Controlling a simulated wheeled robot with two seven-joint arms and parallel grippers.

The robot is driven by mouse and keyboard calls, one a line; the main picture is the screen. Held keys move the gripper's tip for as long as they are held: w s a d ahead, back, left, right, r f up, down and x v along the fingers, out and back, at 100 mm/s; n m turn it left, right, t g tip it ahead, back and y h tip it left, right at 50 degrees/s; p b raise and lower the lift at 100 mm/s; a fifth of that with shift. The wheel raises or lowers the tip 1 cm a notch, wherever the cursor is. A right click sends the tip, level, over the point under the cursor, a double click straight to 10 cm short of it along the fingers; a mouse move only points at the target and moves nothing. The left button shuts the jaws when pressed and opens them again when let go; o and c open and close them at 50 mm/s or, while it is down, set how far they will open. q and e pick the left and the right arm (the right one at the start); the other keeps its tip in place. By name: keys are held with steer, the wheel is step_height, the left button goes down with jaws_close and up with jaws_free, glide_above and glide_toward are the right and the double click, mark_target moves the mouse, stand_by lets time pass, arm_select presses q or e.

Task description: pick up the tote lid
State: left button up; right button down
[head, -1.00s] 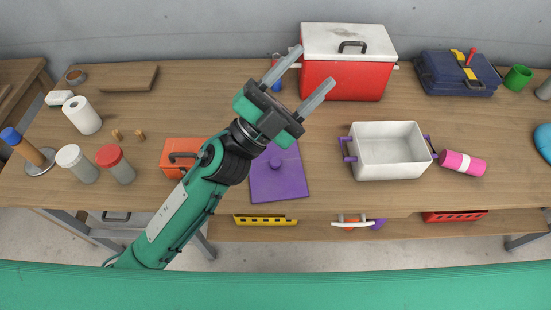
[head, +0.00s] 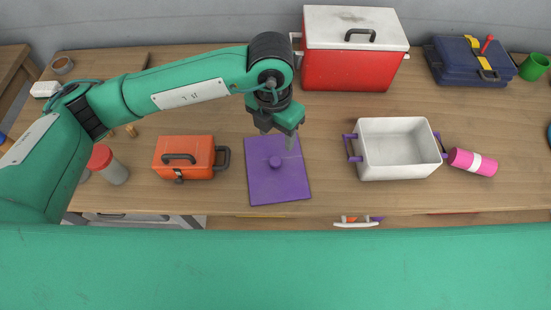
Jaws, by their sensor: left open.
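The tote lid (head: 280,183) is a flat purple square with a round knob (head: 275,162) near its middle. It lies on the wooden workbench in the head view. My left gripper (head: 289,143) is above the lid's far edge, pointing down, with its fingers beyond and slightly right of the knob. It is open and holds nothing that I can see; my arm hides part of it. The white tote (head: 398,174) with purple handles stands open and empty to the right of the lid. My right gripper is not in view.
An orange toolbox (head: 183,158) stands just left of the lid. A red cooler (head: 352,72) with a white top stands behind. A pink roll (head: 472,162) lies right of the tote, and a navy toolbox (head: 465,62) is at the back right. Bare bench separates lid and tote.

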arm_select(q)
steer(key=p, duration=0.2)
glide_above(276, 161)
steer(key=shift+y, duration=0.3)
steer(key=f, duration=0.8)
steer(key=shift+s+a, duration=0.2)
steer(key=shift+a, duration=0.2)
steer(key=shift+d+f, duration=0.1)
steer(key=shift+f, duration=0.45)
steer(key=f, duration=0.1)
steer(key=f+p, duration=0.1)
steer(key=f, duration=0.1)
steer(key=shift+w+d+f+p, duration=0.25)
steer(key=shift+f+p, duration=0.05)
steer(key=shift+p, duration=0.05)
steer(key=shift+f, duration=0.5)
steer(key=c, duration=1)
steer(key=shift+c, duration=0.2)
